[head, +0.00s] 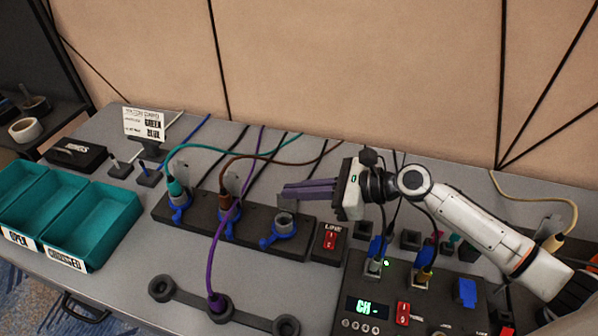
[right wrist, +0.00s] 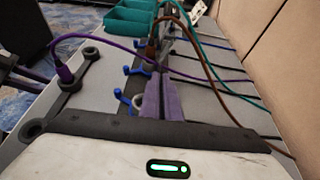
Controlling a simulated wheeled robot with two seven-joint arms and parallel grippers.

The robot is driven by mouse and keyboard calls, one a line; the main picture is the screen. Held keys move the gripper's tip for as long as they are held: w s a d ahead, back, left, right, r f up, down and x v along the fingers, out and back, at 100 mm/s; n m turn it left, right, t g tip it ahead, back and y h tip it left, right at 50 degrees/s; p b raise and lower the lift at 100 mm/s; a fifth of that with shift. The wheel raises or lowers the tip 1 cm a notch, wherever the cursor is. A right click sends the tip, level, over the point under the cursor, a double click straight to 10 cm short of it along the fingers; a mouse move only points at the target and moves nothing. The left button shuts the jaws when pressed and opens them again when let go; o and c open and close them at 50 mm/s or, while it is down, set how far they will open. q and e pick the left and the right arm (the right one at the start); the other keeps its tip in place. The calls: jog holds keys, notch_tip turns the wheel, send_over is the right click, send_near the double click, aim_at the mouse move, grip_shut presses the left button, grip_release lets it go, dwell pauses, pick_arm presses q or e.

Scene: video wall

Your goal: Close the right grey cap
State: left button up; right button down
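The right socket (head: 285,222) is an open grey ring with a blue latch on the dark socket strip, and no plug is in it. In the right wrist view its ring (right wrist: 138,101) shows just left of the fingers. I cannot make out its grey cap clearly; my fingers may hide it. A grey cap (head: 233,178) stands raised behind the middle socket. My right gripper (head: 283,190) points left, with its purple fingers together above and behind the right socket. In the right wrist view the fingers (right wrist: 162,95) lie side by side with nothing visible between them. My left gripper is not in view.
Teal (head: 174,187) and brown (head: 226,200) plugs fill the other sockets. A purple cable crosses to a plug (head: 217,302) in front. A red switch box (head: 329,240) and control panel (head: 374,303) stand right of the strip. Teal trays (head: 95,225) are at left.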

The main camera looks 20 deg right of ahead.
jog(key=shift+s+a+n+t+h, duration=0.3)
jog(key=shift+s+a+n+t, duration=0.35)
jog(key=shift+n, duration=0.25)
jog(key=shift+s+d+f, duration=0.1)
jog(key=c, duration=2)
grip_release()
jog(key=shift+d, duration=0.1)
jog(key=shift+b+v, duration=0.4)
jog(key=shift+v, duration=4.7)
